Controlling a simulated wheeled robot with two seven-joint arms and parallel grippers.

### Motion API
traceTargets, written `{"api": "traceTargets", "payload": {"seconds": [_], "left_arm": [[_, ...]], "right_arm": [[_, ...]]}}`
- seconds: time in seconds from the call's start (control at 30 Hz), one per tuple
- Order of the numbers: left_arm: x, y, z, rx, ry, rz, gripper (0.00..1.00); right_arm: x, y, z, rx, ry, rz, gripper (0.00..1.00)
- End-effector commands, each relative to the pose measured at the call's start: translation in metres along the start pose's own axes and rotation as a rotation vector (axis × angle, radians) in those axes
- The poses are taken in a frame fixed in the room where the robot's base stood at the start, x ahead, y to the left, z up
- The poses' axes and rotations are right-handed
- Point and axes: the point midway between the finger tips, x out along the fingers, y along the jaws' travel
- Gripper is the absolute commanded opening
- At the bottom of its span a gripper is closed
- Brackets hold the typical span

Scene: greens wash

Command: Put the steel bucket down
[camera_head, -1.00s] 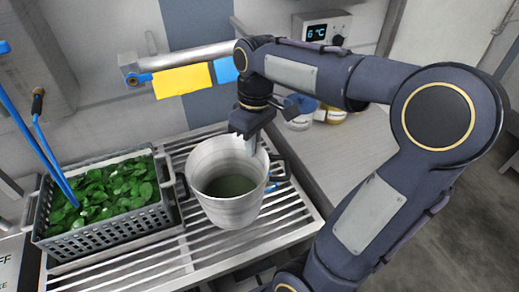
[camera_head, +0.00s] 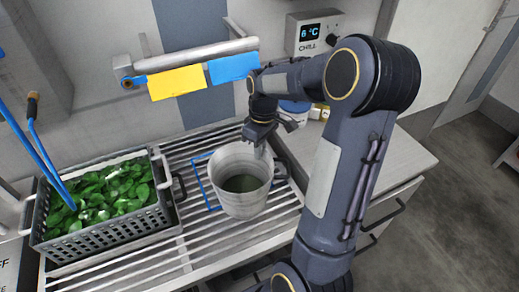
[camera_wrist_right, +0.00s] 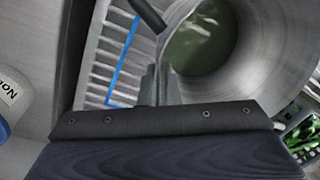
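The steel bucket (camera_head: 243,200) is upright over the slatted rack in the head view, with a little dark greenish liquid or shade inside. My right gripper (camera_head: 262,147) is at its far rim, and its fingers look closed on the wall there. The wrist view shows the fingers (camera_wrist_right: 162,84) at the rim of the bucket (camera_wrist_right: 262,50). A blue outline (camera_head: 202,185) on the rack shows left of the bucket; its right part is hidden. I cannot tell whether the bucket's base touches the slats. My left gripper is not in view.
The slatted rack (camera_head: 200,257) has free room in front. A counter (camera_head: 405,150) lies to the right, and a tub (camera_wrist_right: 12,100) shows in the wrist view.

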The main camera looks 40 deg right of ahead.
Motion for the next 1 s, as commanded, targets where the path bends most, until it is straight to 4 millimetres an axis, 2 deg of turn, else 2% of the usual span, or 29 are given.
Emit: {"api": "traceTargets", "payload": {"seconds": [0.4,0.6,0.87,1.0], "left_arm": [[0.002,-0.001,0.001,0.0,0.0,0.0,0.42],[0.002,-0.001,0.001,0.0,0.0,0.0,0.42],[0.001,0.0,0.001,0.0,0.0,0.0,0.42],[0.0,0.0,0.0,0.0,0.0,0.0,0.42]], "right_arm": [[0.004,0.0,0.0,0.001,0.002,-0.001,0.0],[0.005,0.0,0.0,0.001,0.0,-0.001,0.24],[0.004,0.0,0.0,0.001,0.0,0.0,0.24],[-0.006,0.001,-0.001,0.001,0.004,0.002,0.24]]}}
